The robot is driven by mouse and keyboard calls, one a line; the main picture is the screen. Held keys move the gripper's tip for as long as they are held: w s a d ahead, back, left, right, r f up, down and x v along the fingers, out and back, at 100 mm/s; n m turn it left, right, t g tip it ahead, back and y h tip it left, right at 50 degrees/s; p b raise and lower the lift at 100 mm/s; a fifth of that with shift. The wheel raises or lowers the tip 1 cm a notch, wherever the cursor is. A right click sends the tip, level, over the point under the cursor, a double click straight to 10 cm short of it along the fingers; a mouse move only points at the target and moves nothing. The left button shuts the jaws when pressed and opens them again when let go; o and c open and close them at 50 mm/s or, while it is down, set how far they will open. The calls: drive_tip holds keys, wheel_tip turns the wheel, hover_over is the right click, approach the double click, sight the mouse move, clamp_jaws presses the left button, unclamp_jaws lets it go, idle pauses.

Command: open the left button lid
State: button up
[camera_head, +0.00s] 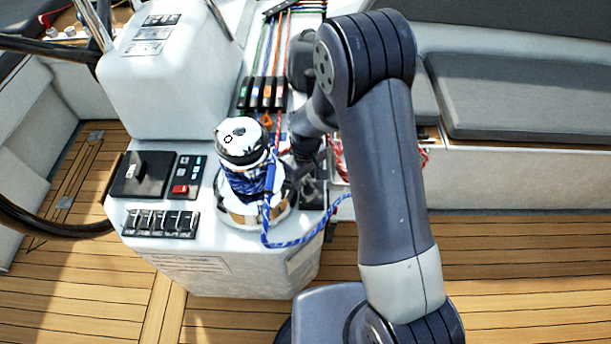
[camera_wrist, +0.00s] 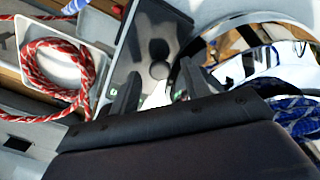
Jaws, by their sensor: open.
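A dark panel (camera_wrist: 148,30) with dark rounded shapes, possibly button lids (camera_wrist: 159,70), lies ahead of my gripper (camera_wrist: 161,84) in the wrist view. In the head view a dark panel (camera_head: 313,194) shows right of the winch (camera_head: 243,165).
The chrome winch with blue rope (camera_wrist: 295,112) stands close at the right in the wrist view. A red and white rope coil (camera_wrist: 58,72) lies in a white tray at the left. Rope clutches (camera_head: 262,93) stand behind. Switches (camera_head: 160,223) sit on the console's front left.

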drive_tip(key=shift+f, duration=0.25)
drive_tip(key=shift+c, duration=0.6)
clamp_jaws()
